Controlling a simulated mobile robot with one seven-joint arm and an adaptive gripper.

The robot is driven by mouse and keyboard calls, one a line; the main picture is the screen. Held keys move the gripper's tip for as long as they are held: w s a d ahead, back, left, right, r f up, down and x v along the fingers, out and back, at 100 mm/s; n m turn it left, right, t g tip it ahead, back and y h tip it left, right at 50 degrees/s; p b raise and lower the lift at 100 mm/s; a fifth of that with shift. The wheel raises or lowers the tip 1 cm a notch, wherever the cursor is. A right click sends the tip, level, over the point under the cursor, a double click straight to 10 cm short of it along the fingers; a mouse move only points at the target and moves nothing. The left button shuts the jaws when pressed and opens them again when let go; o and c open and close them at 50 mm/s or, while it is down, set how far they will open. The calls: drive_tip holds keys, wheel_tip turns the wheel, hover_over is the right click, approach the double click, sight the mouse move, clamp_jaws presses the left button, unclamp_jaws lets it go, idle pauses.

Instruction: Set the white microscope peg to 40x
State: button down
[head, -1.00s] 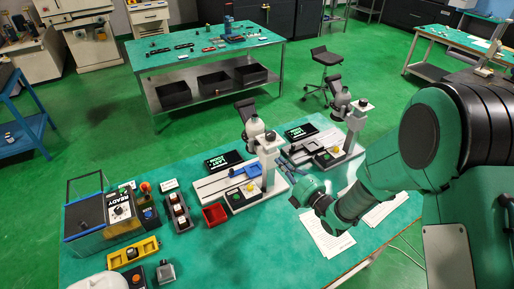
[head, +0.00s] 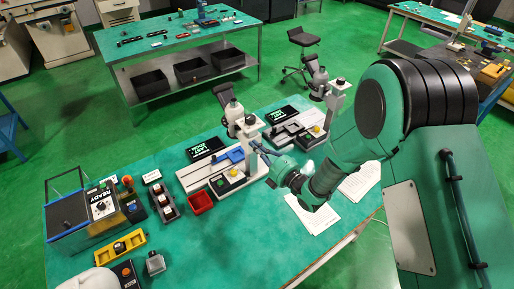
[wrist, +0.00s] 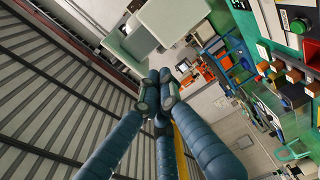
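The nearer white microscope (head: 250,128) stands on a long pale base on the green table, with its eyepiece and head (head: 228,101) leaning to the left. A second, similar microscope (head: 337,92) stands behind it to the right. My gripper (head: 255,146) is beside the nearer microscope's column, at its right; I cannot tell if they touch. In the wrist view my gripper (wrist: 158,92) has its blue fingers drawn together at the tips, with nothing visible between them. A pale block (wrist: 150,40) lies just past the fingertips. The peg and any 40x marking are too small to make out.
A red tray (head: 201,202), a yellow holder (head: 127,246), a READY box (head: 101,205) and a black display (head: 205,148) are on the table. Papers (head: 312,214) lie under my arm. Bare table lies at the front middle.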

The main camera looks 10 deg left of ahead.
sight(233, 126)
drive_tip(key=x, duration=1.1)
drive_tip(key=shift+w+a+b, duration=0.15)
drive_tip(key=shift+a+b, duration=0.1)
drive_tip(key=shift+b, duration=0.05)
